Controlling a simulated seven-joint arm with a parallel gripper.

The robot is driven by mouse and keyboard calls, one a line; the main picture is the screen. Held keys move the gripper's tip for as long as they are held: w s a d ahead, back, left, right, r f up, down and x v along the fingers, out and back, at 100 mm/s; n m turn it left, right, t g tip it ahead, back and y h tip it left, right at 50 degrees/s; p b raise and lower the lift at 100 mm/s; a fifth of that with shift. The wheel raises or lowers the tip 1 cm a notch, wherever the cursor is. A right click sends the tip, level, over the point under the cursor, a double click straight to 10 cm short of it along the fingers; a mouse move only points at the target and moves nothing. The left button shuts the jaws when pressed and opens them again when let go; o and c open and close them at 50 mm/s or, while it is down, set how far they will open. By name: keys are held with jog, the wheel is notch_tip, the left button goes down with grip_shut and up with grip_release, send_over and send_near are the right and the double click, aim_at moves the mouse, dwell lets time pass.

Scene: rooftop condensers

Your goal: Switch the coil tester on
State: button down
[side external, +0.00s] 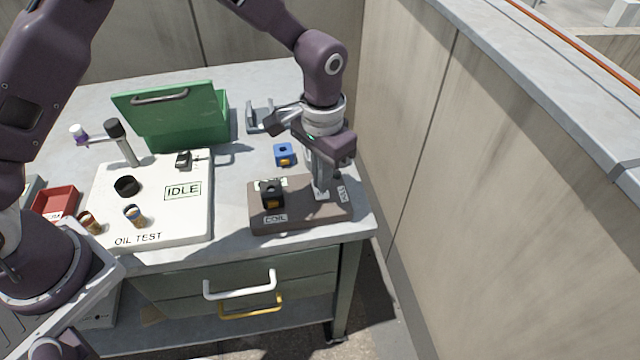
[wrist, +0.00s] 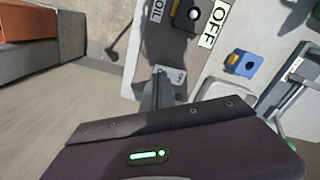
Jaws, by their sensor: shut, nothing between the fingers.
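The coil tester is a brown block (side external: 295,217) at the right front corner of the bench, with a COIL label on its front. A black block with an orange-yellow part (side external: 272,194) sits on its left side. In the wrist view an OFF sign (wrist: 213,23) shows on the tester. My gripper (side external: 320,193) is shut and empty, pointing down over the tester's right part. Its fingertips (wrist: 160,75) are at a small pale plate (wrist: 173,83) with small lettering. I cannot tell whether they touch it. The fingers partly hide the plate.
A blue block (side external: 284,154) lies behind the tester, near a grey bracket (side external: 259,117). The white oil test board (side external: 150,215), reading IDLE, lies to the left with an open green box (side external: 187,129) behind it. A concrete wall (side external: 470,150) stands close on the right.

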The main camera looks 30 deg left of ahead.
jog(key=shift+f, duration=0.9)
dwell(0.3)
jog(key=shift+r, duration=3.55)
jog(key=s+a+r+n+t, duration=0.1)
jog(key=s+a+r, duration=0.3)
jog(key=r, duration=0.3)
jog(key=s+a+r+t, duration=0.1)
jog(key=s+a+r, duration=0.25)
jog(key=r, duration=0.35)
jog(key=s+a+r+n+t, duration=0.1)
jog(key=s+a, duration=0.3)
jog(key=s, duration=0.5)
jog(key=s+a+r+n+t, duration=0.1)
jog(key=s+a+r+t, duration=0.1)
jog(key=s, duration=0.6)
jog(key=shift+s+a+t, duration=0.3)
jog(key=shift+s+a, duration=0.1)
jog(key=shift+a, duration=0.45)
